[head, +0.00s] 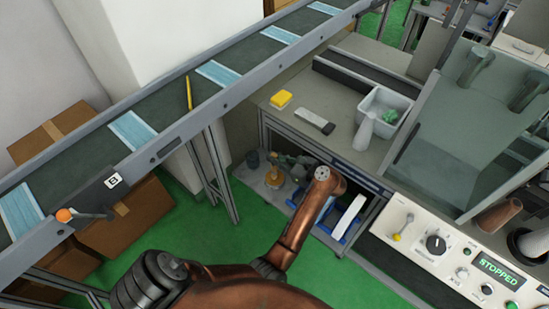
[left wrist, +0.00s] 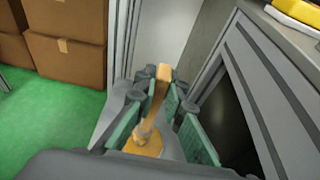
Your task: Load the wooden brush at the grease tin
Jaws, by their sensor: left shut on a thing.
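My left gripper (head: 283,164) is low by the grey surface under the bench, at the end of my brown arm. In the left wrist view its green pads (left wrist: 178,118) are shut on the wooden brush (left wrist: 157,95), whose light handle stands slightly tilted between them. In the head view an orange-yellow shape (head: 273,177) shows there too. I cannot tell whether the bristles touch the grease. My right gripper is not in view.
A conveyor (head: 165,105) with blue masks crosses the upper left, with a yellow stick (head: 189,93) on it. The bench (head: 300,95) holds a yellow block (head: 281,98) and a grey bin (head: 384,112). A control panel (head: 450,262) reads STOPPED. Boxes (head: 130,215) stand left.

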